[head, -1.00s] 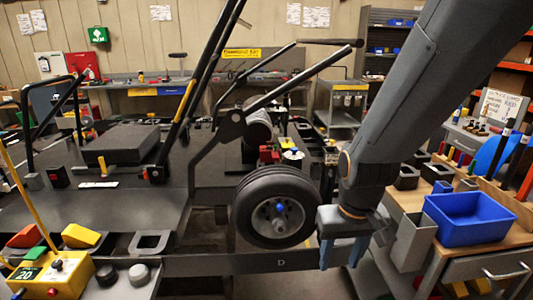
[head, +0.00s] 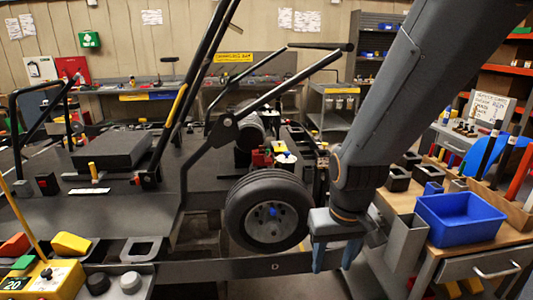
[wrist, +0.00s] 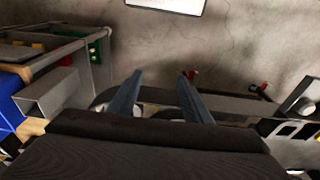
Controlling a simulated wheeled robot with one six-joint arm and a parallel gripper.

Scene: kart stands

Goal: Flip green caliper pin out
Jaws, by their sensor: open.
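My gripper (head: 331,257) points down at the lower right of the wheel in the head view, with its two blue fingers apart and nothing between them. The same open fingers show in the wrist view (wrist: 158,76). The kart wheel (head: 268,211) has a dark tyre, a grey rim and a small blue spot at its hub. Behind and above it is a cluster of small red, yellow, white and blue parts (head: 283,158). I cannot make out a green caliper pin there. In the wrist view a small green patch (wrist: 96,48) shows at upper left; I cannot tell what it is.
A blue bin (head: 460,218) stands on the wooden bench at right, beside an open grey box (head: 405,240). A yellow control box (head: 45,279) is at lower left. A dark lower rail (head: 205,268) crosses below the wheel. Handlebars and tubes rise above the wheel.

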